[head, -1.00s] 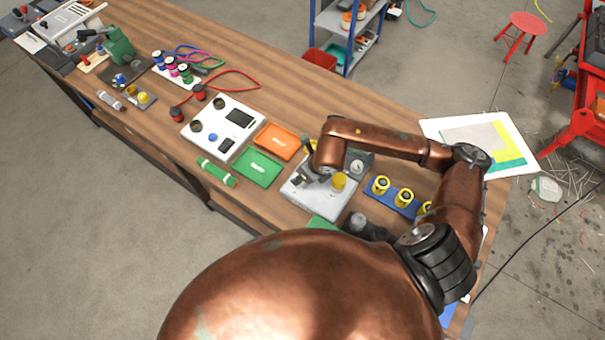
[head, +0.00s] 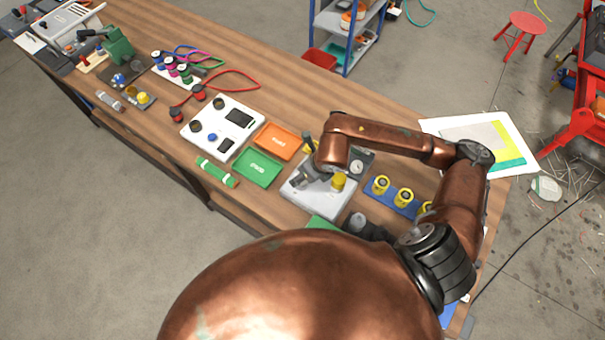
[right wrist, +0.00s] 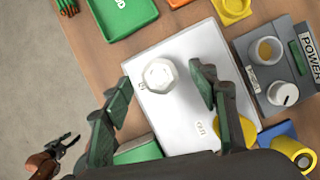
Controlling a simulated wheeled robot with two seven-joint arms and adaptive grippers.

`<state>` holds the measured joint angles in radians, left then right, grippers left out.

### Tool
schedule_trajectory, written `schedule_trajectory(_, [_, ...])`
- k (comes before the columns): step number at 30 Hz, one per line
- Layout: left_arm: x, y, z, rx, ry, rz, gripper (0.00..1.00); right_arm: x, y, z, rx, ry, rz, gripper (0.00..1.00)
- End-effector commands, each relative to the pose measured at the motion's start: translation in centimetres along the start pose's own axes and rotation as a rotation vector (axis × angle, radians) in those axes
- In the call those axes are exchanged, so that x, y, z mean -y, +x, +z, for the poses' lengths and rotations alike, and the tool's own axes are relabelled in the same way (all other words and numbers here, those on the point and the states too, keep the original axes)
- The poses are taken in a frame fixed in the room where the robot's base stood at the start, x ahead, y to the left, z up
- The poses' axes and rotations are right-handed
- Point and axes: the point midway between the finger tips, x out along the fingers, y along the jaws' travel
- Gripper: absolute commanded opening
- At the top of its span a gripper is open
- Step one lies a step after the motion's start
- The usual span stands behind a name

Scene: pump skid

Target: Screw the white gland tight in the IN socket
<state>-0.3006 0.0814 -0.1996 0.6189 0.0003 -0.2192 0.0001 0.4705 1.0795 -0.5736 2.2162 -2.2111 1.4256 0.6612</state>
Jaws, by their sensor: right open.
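The white gland (right wrist: 160,75) is a hex-topped piece standing at the IN label of the white box (right wrist: 185,38), seen from above in the right wrist view. My right gripper (right wrist: 162,84) is open, with its green-padded fingers on either side of the gland and visible gaps between. How deep the gland sits is not clear. In the head view the gripper (head: 303,178) is over the left part of the box (head: 322,200) and hides the gland. A yellow gland (head: 338,181) stands at the OUT side. My left gripper (right wrist: 67,142) shows small at the lower left, off the table.
A green tray (head: 257,167) and an orange tray (head: 277,141) lie left of the box. A blue rack (head: 404,206) with yellow glands stands to the right. A grey POWER unit (right wrist: 275,70) with a knob is close to the box.

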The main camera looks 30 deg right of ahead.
Motion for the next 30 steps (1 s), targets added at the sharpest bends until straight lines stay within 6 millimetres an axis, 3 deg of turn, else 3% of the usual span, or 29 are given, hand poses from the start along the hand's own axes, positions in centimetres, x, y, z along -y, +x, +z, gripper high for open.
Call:
schedule_trajectory(6, [-0.1, 0.0, -0.1, -0.001, 0.0, 0.001, 0.4, 0.1, -4.7, 0.1, 0.003, -0.002, -0.003, 0.54])
schedule_trajectory(13, [-0.1, 0.0, -0.1, -0.001, 0.0, 0.001, 0.4, 0.1, -8.5, 0.1, 0.002, -0.001, -0.002, 0.54])
schedule_trajectory(19, [-0.1, 0.0, -0.1, -0.001, 0.0, 0.001, 0.4, 0.0, -9.8, 0.0, 0.0, -0.001, -0.001, 0.54])
schedule_trajectory(30, [-0.1, 0.0, -0.2, -0.002, 0.001, 0.001, 0.4, -0.1, -9.8, 0.1, -0.001, -0.004, 0.001, 0.54])
